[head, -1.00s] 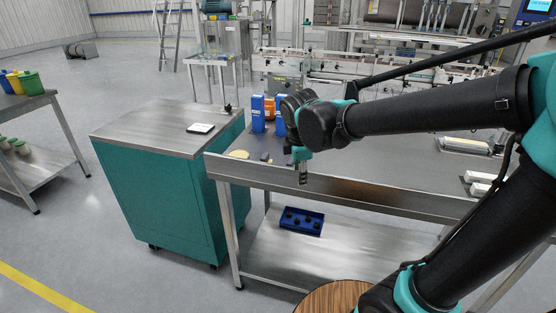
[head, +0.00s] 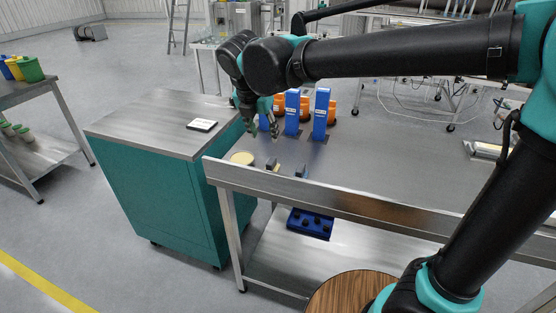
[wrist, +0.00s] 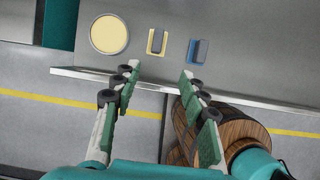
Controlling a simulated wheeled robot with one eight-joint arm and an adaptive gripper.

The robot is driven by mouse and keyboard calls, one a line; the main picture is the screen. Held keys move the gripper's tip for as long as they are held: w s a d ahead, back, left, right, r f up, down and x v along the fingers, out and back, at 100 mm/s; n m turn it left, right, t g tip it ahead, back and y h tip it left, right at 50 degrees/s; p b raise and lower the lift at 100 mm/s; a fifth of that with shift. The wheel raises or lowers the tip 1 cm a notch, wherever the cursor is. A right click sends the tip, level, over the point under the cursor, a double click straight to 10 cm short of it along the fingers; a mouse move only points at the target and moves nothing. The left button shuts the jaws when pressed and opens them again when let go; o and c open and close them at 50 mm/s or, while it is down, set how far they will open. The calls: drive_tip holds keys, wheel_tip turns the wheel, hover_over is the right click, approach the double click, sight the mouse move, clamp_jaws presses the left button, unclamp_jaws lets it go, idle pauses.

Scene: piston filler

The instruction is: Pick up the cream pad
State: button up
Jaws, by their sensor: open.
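A small cream rectangular pad with a grey upright block on it (head: 273,164) lies on the steel table near its front left corner. It also shows in the wrist view (wrist: 157,42), between a round cream disc (wrist: 109,35) on its left and a similar blue pad with a grey block (wrist: 198,51) on its right. My gripper (head: 263,132) is open and empty, above the table behind the pads in the head view. In the wrist view its fingers (wrist: 159,76) are spread, with the cream pad beyond the tips, apart from them and roughly centred in the gap.
Blue upright boxes (head: 292,112) and orange containers (head: 334,109) stand behind the pads. A teal cabinet (head: 140,195) adjoins the table's left, with a dark-framed white item (head: 202,125) on top. A raised rim (head: 330,203) runs along the table's front. The table's right middle is clear.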

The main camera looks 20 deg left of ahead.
approach(271, 160)
drive_tip(key=x, duration=0.5)
drive_tip(key=shift+s+d+f, duration=0.1)
drive_tip(key=shift+s+d, duration=0.05)
drive_tip(key=shift+s, duration=0.15)
drive_tip(key=shift+w+x, duration=0.15)
drive_tip(key=shift+x, duration=1.15)
drive_tip(key=shift+w+x, duration=0.15)
drive_tip(key=shift+x, duration=1.2)
drive_tip(key=c, duration=0.9)
drive_tip(key=shift+c, duration=0.2)
drive_tip(key=shift+r, duration=0.25)
wheel_tip(271, 160, up, 20)
